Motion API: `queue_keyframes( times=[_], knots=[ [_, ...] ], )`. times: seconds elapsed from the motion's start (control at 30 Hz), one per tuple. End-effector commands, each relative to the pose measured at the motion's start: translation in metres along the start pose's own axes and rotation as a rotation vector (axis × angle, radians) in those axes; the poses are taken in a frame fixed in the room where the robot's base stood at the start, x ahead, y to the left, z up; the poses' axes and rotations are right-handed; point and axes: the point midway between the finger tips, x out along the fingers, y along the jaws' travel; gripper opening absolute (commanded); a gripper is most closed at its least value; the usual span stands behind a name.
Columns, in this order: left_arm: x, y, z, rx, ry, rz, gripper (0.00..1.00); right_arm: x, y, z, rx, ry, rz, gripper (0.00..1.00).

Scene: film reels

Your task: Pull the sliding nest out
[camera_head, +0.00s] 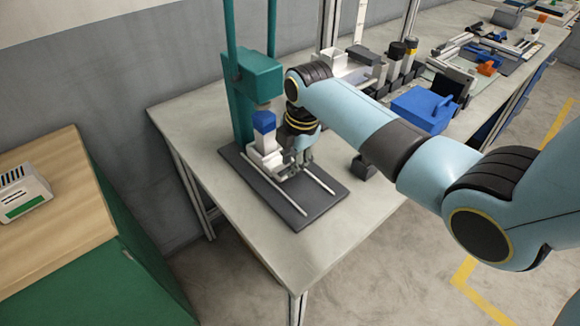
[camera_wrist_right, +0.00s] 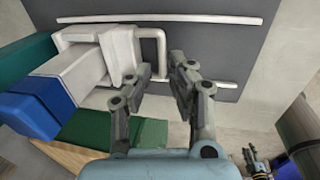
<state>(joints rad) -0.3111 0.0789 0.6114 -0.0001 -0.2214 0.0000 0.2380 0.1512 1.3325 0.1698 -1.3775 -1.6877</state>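The sliding nest is a white block (camera_head: 263,161) sitting on two pale rails (camera_head: 318,180) on a dark base plate (camera_head: 325,206), under the green press head. In the right wrist view the nest (camera_wrist_right: 95,55) is at the left, with a white bar handle (camera_wrist_right: 161,47) on its front side. My right gripper (camera_head: 303,160) is lowered at the front of the nest. In the wrist view its two fingers (camera_wrist_right: 160,70) are apart, with the handle's bar in the gap between them. Finger contact with the handle cannot be told. My left gripper is not in view.
The green press column (camera_head: 238,105) and head (camera_head: 258,73) stand behind the nest, with a blue part (camera_head: 264,122) below the head. A blue box (camera_head: 424,108) and other equipment stand farther along the table. The front table corner (camera_head: 285,250) is clear.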

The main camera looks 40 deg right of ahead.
Motion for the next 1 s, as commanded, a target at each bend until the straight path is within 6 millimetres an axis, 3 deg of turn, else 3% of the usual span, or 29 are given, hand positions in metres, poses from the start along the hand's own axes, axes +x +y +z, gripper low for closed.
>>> queue_keyframes(
  times=[0.2,0.53,0.7,1.0],
  knots=[
    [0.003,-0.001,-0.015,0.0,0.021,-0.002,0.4,0.027,0.0,0.0,0.0,0.0,-0.001,0.2],
    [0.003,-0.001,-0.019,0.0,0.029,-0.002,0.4,0.031,0.0,0.0,0.0,-0.001,0.0,0.2],
    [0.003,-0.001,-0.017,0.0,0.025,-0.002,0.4,0.031,0.0,0.0,0.0,0.0,0.0,0.0],
    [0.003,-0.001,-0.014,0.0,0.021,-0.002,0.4,0.03,0.0,0.0,0.0,0.0,0.0,0.0]
  ],
)
